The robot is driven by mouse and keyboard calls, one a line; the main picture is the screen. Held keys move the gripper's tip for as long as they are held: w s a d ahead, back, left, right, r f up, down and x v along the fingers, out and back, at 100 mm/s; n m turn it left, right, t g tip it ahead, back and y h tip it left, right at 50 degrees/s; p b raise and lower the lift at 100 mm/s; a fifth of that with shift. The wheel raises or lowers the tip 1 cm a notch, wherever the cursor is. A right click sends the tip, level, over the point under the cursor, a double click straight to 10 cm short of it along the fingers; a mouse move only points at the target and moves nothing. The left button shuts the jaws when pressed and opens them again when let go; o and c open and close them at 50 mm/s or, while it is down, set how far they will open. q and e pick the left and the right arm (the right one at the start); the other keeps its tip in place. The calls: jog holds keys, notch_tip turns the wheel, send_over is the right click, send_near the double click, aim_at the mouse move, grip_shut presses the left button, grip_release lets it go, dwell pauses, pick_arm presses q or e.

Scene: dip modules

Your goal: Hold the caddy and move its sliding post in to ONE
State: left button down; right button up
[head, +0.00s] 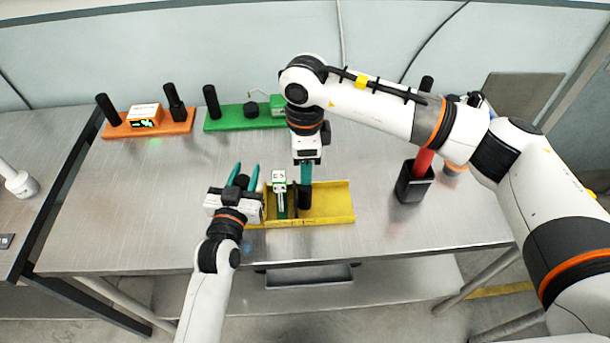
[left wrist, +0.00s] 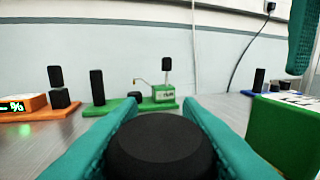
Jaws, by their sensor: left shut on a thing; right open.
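The yellow caddy (head: 330,203) is a long, low tray near the table's front edge. My left gripper (head: 245,178) is at its left end, shut on a black round-topped handle (left wrist: 160,146), which shows between the teal fingers in the left wrist view. Whether the handle joins the caddy is hidden. A green module with a white top (head: 280,189) stands in the caddy's left part; it also shows at the right of the left wrist view (left wrist: 284,135). My right gripper (head: 305,200) points down into the caddy, open, beside a dark upright piece. I cannot tell whether that is the sliding post.
An orange base (head: 140,129) with black posts and a lit display box stands at the back left. A green base (head: 225,123) with black pieces is beside it. A black holder with a red item (head: 412,186) stands right of the caddy. The front right tabletop is clear.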

jog(key=shift+r, duration=0.65)
